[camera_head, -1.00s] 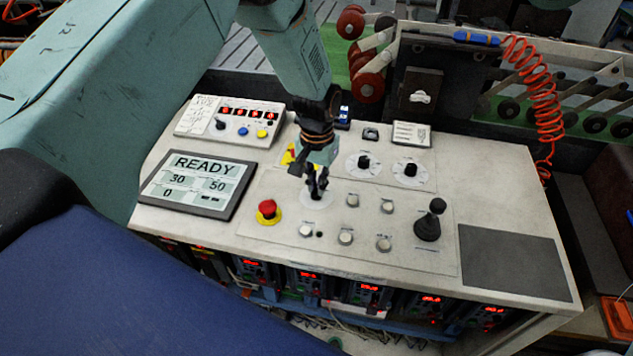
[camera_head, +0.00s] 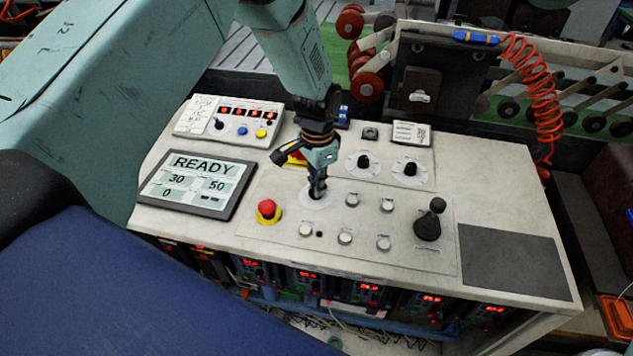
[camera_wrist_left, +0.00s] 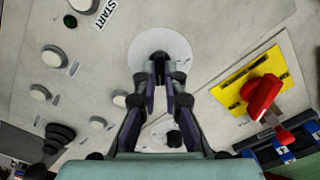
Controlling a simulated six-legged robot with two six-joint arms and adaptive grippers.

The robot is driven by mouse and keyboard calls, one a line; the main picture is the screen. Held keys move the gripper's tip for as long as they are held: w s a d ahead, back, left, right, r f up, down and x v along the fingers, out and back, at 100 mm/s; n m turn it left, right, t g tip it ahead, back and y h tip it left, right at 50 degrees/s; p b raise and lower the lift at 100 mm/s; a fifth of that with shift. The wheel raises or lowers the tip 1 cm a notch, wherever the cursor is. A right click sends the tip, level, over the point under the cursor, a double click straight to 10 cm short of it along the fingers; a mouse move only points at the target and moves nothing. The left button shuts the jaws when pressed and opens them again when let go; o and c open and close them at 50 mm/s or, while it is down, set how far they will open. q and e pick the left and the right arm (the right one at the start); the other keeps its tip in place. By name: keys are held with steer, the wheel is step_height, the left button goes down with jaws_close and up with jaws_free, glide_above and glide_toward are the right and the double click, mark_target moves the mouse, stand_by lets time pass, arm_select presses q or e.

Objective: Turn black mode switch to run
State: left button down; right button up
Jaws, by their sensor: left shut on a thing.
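The black mode switch (camera_wrist_left: 160,63) sits on a round white dial plate (camera_wrist_left: 150,42) on the sloping control panel. My left gripper (camera_head: 317,190) points down at this plate from above, and its fingers are closed around the switch knob. In the left wrist view both fingers (camera_wrist_left: 163,78) stand on either side of the knob. In the head view the fingers hide most of the switch, and its pointer position cannot be read. My right gripper is not in view.
A red emergency button (camera_head: 267,209) is left of the gripper. A red handle on a yellow plate (camera_wrist_left: 262,97) is close by. White buttons (camera_head: 345,237), two black dials (camera_head: 364,161) and a black joystick (camera_head: 430,222) are to the right. The display (camera_head: 198,184) reads READY.

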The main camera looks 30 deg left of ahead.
arm_select(q)
steer(key=shift+w+r, duration=0.1)
steer(key=shift+w, duration=0.1)
steer(key=c, duration=1.4)
jaws_free()
steer(key=shift+d, duration=0.15)
steer(key=shift+c, duration=0.2)
steer(key=shift+s, duration=0.1)
steer(key=shift+r, duration=0.35)
step_height(320, 180, up, 11)
